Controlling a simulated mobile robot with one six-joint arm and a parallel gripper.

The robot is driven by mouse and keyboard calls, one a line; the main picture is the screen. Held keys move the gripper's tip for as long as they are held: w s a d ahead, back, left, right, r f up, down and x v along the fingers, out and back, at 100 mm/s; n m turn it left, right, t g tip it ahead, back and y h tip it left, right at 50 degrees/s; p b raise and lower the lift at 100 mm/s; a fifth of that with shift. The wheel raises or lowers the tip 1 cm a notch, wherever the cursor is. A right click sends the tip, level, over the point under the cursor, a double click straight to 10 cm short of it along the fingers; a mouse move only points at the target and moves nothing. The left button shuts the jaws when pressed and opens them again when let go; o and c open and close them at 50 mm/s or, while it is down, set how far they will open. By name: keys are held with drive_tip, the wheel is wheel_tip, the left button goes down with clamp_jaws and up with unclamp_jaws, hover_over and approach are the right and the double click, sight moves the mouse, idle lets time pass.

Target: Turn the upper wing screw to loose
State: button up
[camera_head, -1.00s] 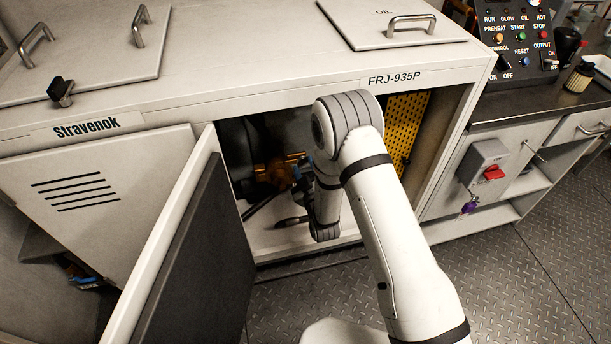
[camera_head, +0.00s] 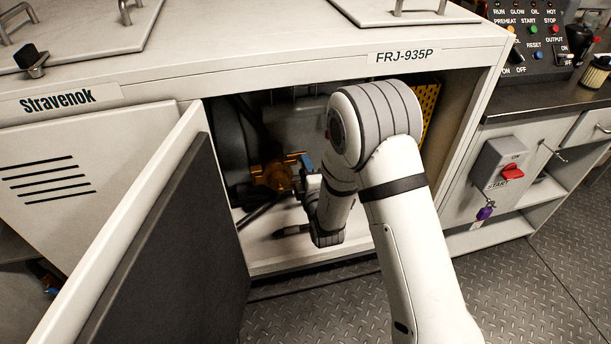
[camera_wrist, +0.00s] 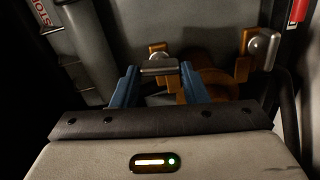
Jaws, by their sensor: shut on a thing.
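In the wrist view, my gripper (camera_wrist: 160,84) has its two blue fingers on either side of a grey wing screw (camera_wrist: 160,66). It is shut on this screw's wing, which lies crosswise in front of an orange-brown bracket. A second wing screw (camera_wrist: 262,44) with a rounded grey head sits on another orange bracket part to the right, apart from the fingers. I cannot tell from the picture which screw is the upper one. In the head view, the orange assembly (camera_head: 272,176) shows inside the cabinet, and my arm's end reaches it from the right. The screws are too small to make out there.
The open cabinet door (camera_head: 150,230) stands to the left of my arm. The cabinet's top edge runs above my arm, and a yellow perforated panel (camera_head: 430,105) is inside at right. In the wrist view, a grey pipe (camera_wrist: 88,42) is at left and a dark hose at right.

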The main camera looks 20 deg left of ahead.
drive_tip(key=shift+n+b, duration=0.4)
drive_tip(key=shift+n, duration=0.2)
drive_tip(key=o, duration=1)
drive_tip(key=v, duration=0.7)
drive_tip(key=shift+s+d, duration=0.2)
drive_tip(key=shift+s, duration=0.15)
